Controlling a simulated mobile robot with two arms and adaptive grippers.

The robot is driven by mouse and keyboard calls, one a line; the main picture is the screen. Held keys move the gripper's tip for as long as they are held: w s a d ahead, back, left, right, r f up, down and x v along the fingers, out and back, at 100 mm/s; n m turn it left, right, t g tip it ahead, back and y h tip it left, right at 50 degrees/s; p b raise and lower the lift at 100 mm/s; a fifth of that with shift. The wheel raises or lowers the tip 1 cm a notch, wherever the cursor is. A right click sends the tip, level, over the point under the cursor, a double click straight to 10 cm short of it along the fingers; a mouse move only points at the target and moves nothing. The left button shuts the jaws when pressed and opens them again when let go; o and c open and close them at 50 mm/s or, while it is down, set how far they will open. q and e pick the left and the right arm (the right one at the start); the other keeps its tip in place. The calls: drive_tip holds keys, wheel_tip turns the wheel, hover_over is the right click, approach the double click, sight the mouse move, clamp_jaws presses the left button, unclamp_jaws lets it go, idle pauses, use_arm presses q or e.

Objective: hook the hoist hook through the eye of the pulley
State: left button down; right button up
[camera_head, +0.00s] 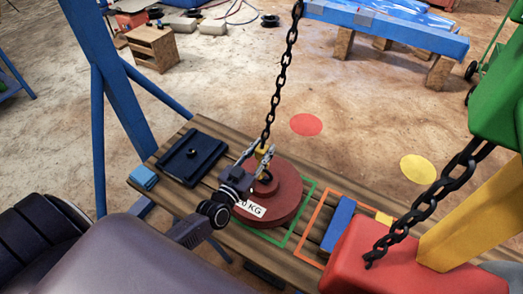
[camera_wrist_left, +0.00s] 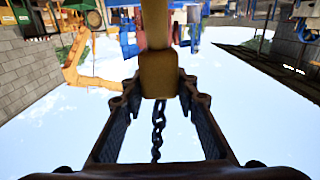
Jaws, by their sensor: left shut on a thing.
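The yellow hoist hook (camera_head: 262,153) hangs at the lower end of a dark chain (camera_head: 280,82). My left gripper (camera_head: 259,158) is shut on the hook, just above a dark red round weight (camera_head: 286,205) with a white label reading "KG". In the left wrist view the yellow hook block (camera_wrist_left: 158,75) sits between the fingertips of my left gripper (camera_wrist_left: 158,88), with chain links (camera_wrist_left: 158,130) beyond it. I cannot pick out a separate pulley; the weight lies under the hook. My right gripper is not in view.
The weight stands on a slatted wooden bench (camera_head: 312,190), partly over a green outline. Beside it are an orange outline with a blue block (camera_head: 339,222), a dark tray (camera_head: 192,156) and a light blue block (camera_head: 143,178). A blue post (camera_head: 115,85) and a red-and-yellow machine (camera_head: 400,260) flank the bench.

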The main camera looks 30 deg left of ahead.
use_arm(q)
drive_tip(key=shift+w+r, duration=0.15)
drive_tip(key=shift+r, duration=0.15)
drive_tip(key=c, duration=1.9)
unclamp_jaws()
drive_tip(key=o, duration=0.5)
drive_tip(key=shift+f, duration=0.1)
drive_tip(key=shift+c, duration=0.2)
